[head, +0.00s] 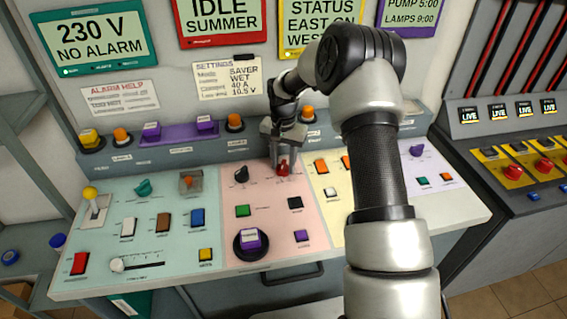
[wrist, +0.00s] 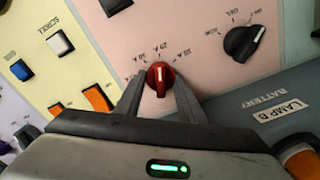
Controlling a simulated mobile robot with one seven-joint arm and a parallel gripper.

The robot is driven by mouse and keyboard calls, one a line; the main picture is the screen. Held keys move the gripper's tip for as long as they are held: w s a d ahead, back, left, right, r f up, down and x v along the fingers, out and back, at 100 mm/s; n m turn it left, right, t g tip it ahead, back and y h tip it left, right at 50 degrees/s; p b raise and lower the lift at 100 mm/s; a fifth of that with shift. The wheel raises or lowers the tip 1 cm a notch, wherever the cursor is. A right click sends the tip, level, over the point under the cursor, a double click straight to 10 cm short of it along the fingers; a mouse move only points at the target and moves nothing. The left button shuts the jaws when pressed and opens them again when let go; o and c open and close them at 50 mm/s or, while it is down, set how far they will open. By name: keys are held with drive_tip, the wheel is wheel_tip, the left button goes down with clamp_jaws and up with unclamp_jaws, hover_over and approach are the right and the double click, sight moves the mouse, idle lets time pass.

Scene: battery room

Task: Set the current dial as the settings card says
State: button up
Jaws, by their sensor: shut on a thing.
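The red current dial (wrist: 160,78) is on the pink panel section, with small amp labels around its far side. Its white mark points up in the wrist view, toward the middle label; the label numbers are too small to read surely. My gripper (wrist: 159,98) is shut on the dial, one finger on each side. In the head view the dial (head: 283,169) shows just below my gripper (head: 285,158). The settings card (head: 228,82) on the wall reads SAVER, WET, 40 A and 10.5 V.
A black knob (wrist: 242,42) with its own labels sits beside the dial. A purple button (head: 251,239) sits in front on the pink section.

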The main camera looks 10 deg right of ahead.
sight(282, 164)
drive_tip(key=shift+n, duration=0.3)
drive_tip(key=n+b, duration=0.1)
drive_tip(key=n, duration=0.2)
drive_tip(key=shift+n, duration=0.4)
drive_tip(key=n, duration=0.4)
drive_tip(key=shift+a+n, duration=0.15)
drive_tip(key=shift+n, duration=0.15)
drive_tip(key=n, duration=0.4)
drive_tip(key=shift+a, duration=0.1)
drive_tip(key=n, duration=0.4)
drive_tip(key=shift+n, duration=0.3)
drive_tip(key=o, duration=1)
drive_tip(key=shift+o, duration=0.2)
drive_tip(key=shift+r, duration=0.15)
wheel_tip(282, 164, up, 17)
